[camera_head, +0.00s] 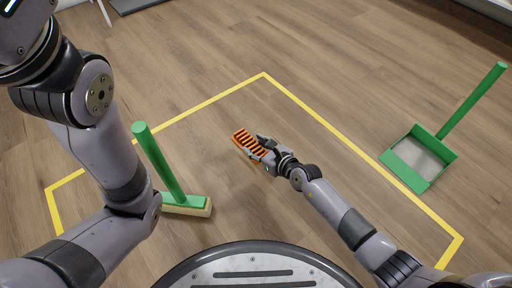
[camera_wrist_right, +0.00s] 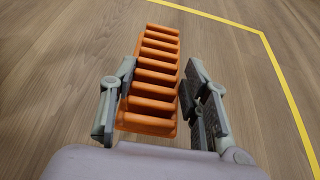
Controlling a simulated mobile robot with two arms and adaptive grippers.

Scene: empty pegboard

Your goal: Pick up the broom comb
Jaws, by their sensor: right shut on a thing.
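The broom comb, an orange piece with a row of ribs (camera_head: 246,141), is near the middle of the head view, inside the yellow outline. My right gripper (camera_head: 263,148) is shut on its near end. In the right wrist view the comb (camera_wrist_right: 155,85) runs lengthwise between the two fingers of the gripper (camera_wrist_right: 160,70), and its far end sticks out beyond them. Whether the comb is clear of the floor is hard to tell. My left arm comes in at the left of the head view, but its gripper does not show.
A green broom (camera_head: 160,165) stands on its pale bristles at the left, close to my left arm. A green dustpan (camera_head: 433,155) with a long handle is at the right, outside the yellow floor outline (camera_head: 220,97). The wooden floor beyond the comb is clear.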

